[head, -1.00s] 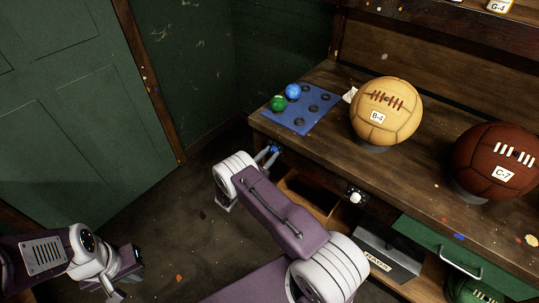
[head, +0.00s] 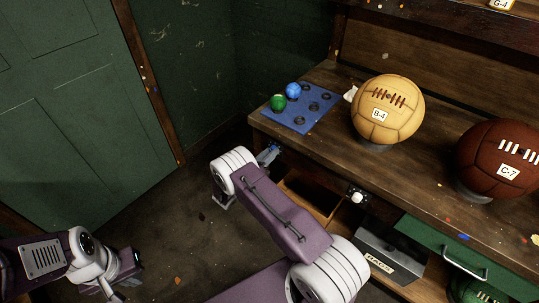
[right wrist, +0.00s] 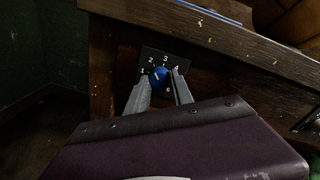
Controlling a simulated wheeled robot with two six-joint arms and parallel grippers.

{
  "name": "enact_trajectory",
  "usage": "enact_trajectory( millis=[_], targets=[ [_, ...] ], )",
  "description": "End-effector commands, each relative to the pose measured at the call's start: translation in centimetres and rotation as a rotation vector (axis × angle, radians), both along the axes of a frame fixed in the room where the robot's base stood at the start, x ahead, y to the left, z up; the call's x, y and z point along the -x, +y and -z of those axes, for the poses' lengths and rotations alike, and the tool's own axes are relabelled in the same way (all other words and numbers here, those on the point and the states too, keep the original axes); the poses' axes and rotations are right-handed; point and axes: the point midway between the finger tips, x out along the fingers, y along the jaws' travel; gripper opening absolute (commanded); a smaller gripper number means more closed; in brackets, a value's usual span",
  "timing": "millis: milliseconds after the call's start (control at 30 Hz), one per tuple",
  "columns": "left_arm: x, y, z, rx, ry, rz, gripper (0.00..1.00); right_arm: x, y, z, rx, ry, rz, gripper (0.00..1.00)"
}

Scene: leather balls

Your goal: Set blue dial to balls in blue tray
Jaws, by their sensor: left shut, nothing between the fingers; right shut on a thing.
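The blue tray (head: 315,117) lies at the bench's left end. It holds one green ball (head: 277,102) and one blue ball (head: 292,90); its other round hollows are empty. The blue dial (right wrist: 161,74) sits on a dark plate (right wrist: 150,53) with white numbers on the bench's front. Its white mark points up and left, apparently between 1 and 2. My right gripper (right wrist: 165,82) is shut on the dial, one finger on each side; in the head view it (head: 268,155) is at the bench's front left corner. My left gripper (head: 112,293) is shut and empty, low at left.
A tan ball (head: 388,110) marked B-4 and a brown ball (head: 500,160) marked C-7 stand on the bench (head: 340,140). A white knob (head: 357,197), an open compartment (head: 315,198) and a green drawer (head: 440,250) are along the front.

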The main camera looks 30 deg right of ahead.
Motion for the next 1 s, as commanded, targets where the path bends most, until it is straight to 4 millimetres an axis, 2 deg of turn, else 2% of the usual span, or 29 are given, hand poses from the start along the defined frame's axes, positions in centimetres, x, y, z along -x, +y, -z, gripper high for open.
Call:
enact_trajectory(
  millis=[700, 733, 800, 1000],
  targets=[
    [-0.01, 0.0, 0.15, 0.0, 0.0, 0.0, 0.0, -0.05, 0.06, 0.0, 0.028, 0.07, -0.002, 0.0],
    [-0.01, 0.0, 0.15, 0.0, 0.0, 0.0, 0.0, -0.05, 0.06, 0.0, 0.028, 0.07, -0.002, 0.33],
    [0.0, 0.0, 0.15, 0.0, 0.0, 0.0, 0.0, -0.04, 0.05, 0.0, 0.028, 0.07, -0.002, 0.5],
    [0.0, 0.0, 0.15, 0.0, 0.0, 0.0, 0.0, -0.03, 0.02, 0.0, 0.028, 0.069, -0.001, 0.5]
  ],
)
